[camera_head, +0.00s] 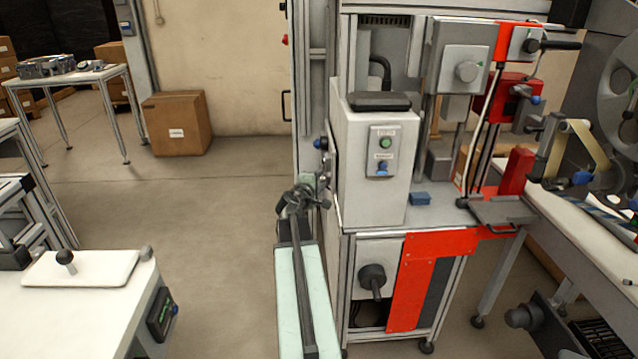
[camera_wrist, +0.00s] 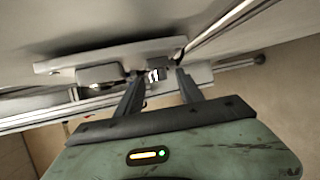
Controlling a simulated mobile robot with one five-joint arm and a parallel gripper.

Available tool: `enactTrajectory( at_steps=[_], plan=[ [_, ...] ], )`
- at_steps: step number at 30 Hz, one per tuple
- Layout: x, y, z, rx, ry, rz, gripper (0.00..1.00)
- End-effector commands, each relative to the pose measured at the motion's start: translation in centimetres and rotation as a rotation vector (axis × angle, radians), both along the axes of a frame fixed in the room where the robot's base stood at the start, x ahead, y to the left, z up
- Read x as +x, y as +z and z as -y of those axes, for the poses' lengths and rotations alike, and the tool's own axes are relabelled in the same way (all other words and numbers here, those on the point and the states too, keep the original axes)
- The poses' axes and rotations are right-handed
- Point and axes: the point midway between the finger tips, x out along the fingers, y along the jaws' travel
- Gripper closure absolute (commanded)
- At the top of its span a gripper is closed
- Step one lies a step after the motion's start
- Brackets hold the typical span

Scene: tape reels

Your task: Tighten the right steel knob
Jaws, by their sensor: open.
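In the wrist view my gripper (camera_wrist: 158,80) has its two dark fingers spread apart. A small dark and bright metal part (camera_wrist: 157,74) shows between the fingertips; contact cannot be told. It may be a steel knob, but its shape is unclear. A pale, rounded plate (camera_wrist: 70,62) with fittings lies beyond the fingers. In the head view my arm reaches up beside the left side of the grey machine housing (camera_head: 368,150), near a blue-tipped fitting (camera_head: 320,143). The fingertips are too small to make out there. A round grey knob (camera_head: 467,71) sits on a panel at the upper right, away from my arm.
A black handle (camera_head: 372,277) sticks out of the lower cabinet. A red panel (camera_head: 420,280) is beside it. A bench with a tape reel (camera_head: 620,85) stands at right. A white table (camera_head: 80,300) stands front left. The floor between is clear, with a cardboard box (camera_head: 178,122) behind.

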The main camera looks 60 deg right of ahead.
Motion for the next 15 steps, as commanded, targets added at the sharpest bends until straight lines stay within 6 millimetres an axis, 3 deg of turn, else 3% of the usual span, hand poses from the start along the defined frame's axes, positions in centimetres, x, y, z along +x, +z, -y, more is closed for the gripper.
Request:
enactTrajectory(
  at_steps=[12, 15],
  plan=[
    [-1.7, 1.8, -6.7, 0.000, 0.001, 0.001, 0.56],
    [-1.8, 1.8, -7.3, 0.001, 0.000, 0.001, 0.56]
  ],
)
